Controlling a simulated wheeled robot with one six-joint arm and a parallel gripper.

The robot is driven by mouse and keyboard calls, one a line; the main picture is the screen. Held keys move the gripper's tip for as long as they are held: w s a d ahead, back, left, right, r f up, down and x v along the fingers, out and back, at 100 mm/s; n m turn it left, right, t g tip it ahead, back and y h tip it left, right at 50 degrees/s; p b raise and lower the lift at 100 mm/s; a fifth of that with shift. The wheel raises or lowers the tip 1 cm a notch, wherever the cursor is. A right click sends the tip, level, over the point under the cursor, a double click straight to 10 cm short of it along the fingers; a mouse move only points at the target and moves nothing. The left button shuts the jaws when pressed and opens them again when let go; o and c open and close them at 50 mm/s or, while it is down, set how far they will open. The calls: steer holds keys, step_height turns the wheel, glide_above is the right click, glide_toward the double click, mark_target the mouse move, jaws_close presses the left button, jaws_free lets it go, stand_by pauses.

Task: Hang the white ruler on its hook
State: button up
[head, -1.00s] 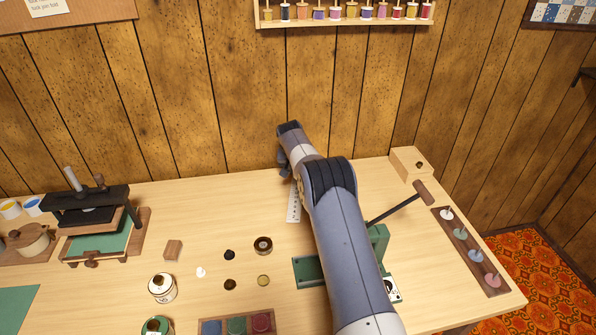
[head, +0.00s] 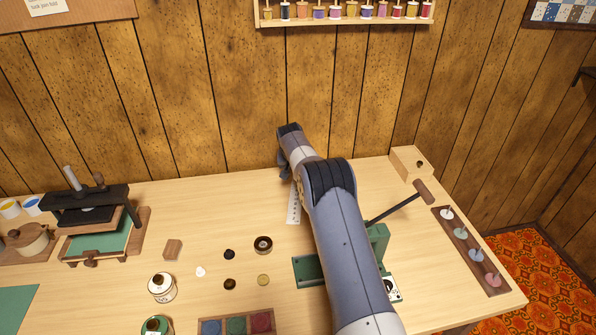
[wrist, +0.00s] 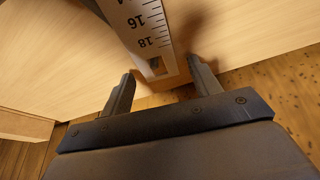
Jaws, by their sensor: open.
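The white ruler (head: 293,207) lies near the back of the table in the head view, partly hidden by my arm. In the wrist view the ruler (wrist: 143,25) shows black numbers such as 16 and 18, and its end has a cut-out hole. My gripper (wrist: 157,82) is open in the wrist view. The ruler's end is between and just beyond its two fingertips, with gaps at both sides. In the head view my gripper (head: 284,170) is mostly hidden behind my arm. I cannot make out the ruler's hook in these views.
A green device with a lever (head: 307,269) stands right of the ruler, partly behind my arm. A wooden box (head: 408,163) is at the back right. A spool rack (head: 345,18) hangs on the wall. Small round items and a wooden block (head: 173,249) lie to the left.

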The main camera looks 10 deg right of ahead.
mark_target(294, 187)
stand_by(0.4)
steer(key=b+v, duration=0.1)
steer(key=v, duration=0.9)
steer(key=shift+s+a, duration=0.1)
steer(key=shift+a, duration=0.1)
steer(key=shift+s+r, duration=0.2)
steer(key=shift+r, duration=0.1)
steer(key=shift+c, duration=0.8)
steer(key=shift+s+a+r+p, duration=0.2)
steer(key=shift+s+p, duration=0.4)
steer(key=shift+p, duration=0.35)
steer(key=shift+c, duration=0.3)
steer(key=p+x, duration=0.1)
steer(key=x, duration=1)
steer(key=shift+s+f, duration=0.1)
steer(key=shift+s, duration=0.1)
steer(key=shift+f, duration=0.1)
steer(key=shift+c, duration=0.3)
